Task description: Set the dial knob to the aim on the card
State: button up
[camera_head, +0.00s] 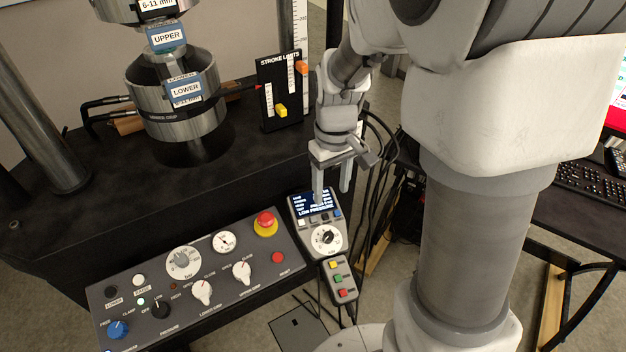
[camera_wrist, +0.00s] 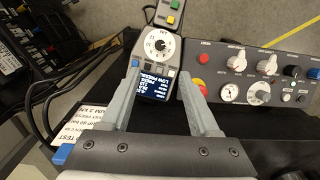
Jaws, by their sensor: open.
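The handset (camera_head: 331,254) has a round white dial with a dark dial knob (camera_head: 326,237) at its centre, below a screen (camera_head: 316,205) reading "LOW PRESSURE". The dial knob also shows in the wrist view (camera_wrist: 160,46), beyond the fingertips; I cannot read its exact setting. My gripper (camera_head: 332,190) is open and empty, above the screen end of the handset. In the wrist view its fingers (camera_wrist: 160,72) stand on either side of the screen, apart from the dial knob.
A control panel (camera_head: 215,300) with several knobs and a red emergency button (camera_head: 265,219) lies left of the handset. A small button box (camera_head: 340,279) adjoins its lower end. Cables hang at its right. A black stroke limits plate (camera_head: 270,95) and the steel grips (camera_head: 180,90) stand behind.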

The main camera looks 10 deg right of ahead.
aim_at(329, 234)
notch_tip(329, 234, down, 16)
jog(key=b, duration=0.3)
jog(key=shift+f, duration=0.15)
grip_shut()
